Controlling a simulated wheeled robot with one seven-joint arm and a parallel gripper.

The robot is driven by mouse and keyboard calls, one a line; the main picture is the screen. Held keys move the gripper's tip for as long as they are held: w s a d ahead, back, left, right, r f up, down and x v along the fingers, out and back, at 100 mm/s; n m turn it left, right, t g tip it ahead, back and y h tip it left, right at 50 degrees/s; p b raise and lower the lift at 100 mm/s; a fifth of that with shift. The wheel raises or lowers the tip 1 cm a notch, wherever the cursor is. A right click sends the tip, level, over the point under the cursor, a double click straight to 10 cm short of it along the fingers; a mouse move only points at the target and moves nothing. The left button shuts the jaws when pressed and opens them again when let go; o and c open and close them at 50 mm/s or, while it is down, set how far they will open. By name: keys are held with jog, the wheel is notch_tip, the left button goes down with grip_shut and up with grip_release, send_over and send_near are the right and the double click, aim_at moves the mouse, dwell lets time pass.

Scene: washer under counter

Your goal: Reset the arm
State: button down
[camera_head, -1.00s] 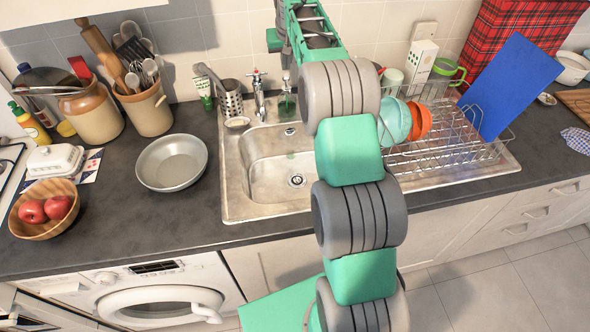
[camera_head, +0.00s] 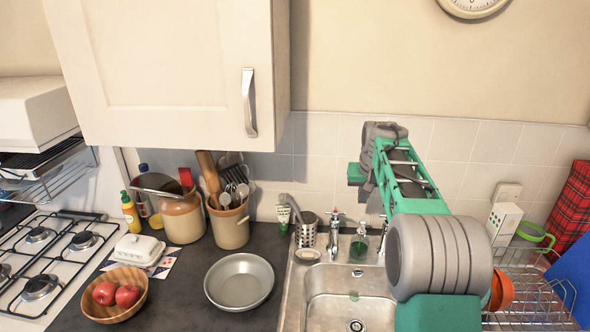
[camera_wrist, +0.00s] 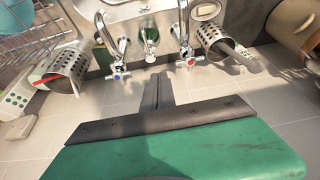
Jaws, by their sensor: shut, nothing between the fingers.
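My arm in green and grey rises at the right of the head view, over the sink, with its forearm reaching up and back toward the tiled wall. My gripper shows in the wrist view (camera_wrist: 158,90), its dark fingers together with nothing between them. The wrist view looks upside down at the taps (camera_wrist: 120,68) and tiles beyond the fingers. In the head view the gripper end is small and partly hidden by the arm, near the wall above the sink.
The sink (camera_head: 345,285) lies below the arm, with a tap (camera_head: 334,235) behind it. A wall cupboard (camera_head: 170,75) hangs at upper left. A metal pan (camera_head: 239,281), a fruit bowl (camera_head: 114,294) and a utensil crock (camera_head: 228,222) stand on the counter. A dish rack (camera_head: 535,295) is at right.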

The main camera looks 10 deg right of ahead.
jog(key=s+a+r+b, duration=0.1)
jog(key=s+a, duration=0.2)
jog(key=s, duration=0.2)
jog(key=s+a+r, duration=0.2)
jog(key=s+a, duration=0.1)
jog(key=s, duration=0.2)
jog(key=s+a+f, duration=0.2)
jog(key=s+f, duration=0.1)
jog(key=s, duration=0.5)
jog(key=s+a+f+n+b, duration=0.1)
jog(key=s+f, duration=0.3)
jog(key=s, duration=0.4)
jog(key=s+a+f+n+b, duration=0.1)
jog(key=s+a+f, duration=0.2)
jog(key=s, duration=0.6)
jog(key=shift+a+f+y, duration=0.15)
jog(key=shift+a+y, duration=0.05)
jog(key=shift+y, duration=0.2)
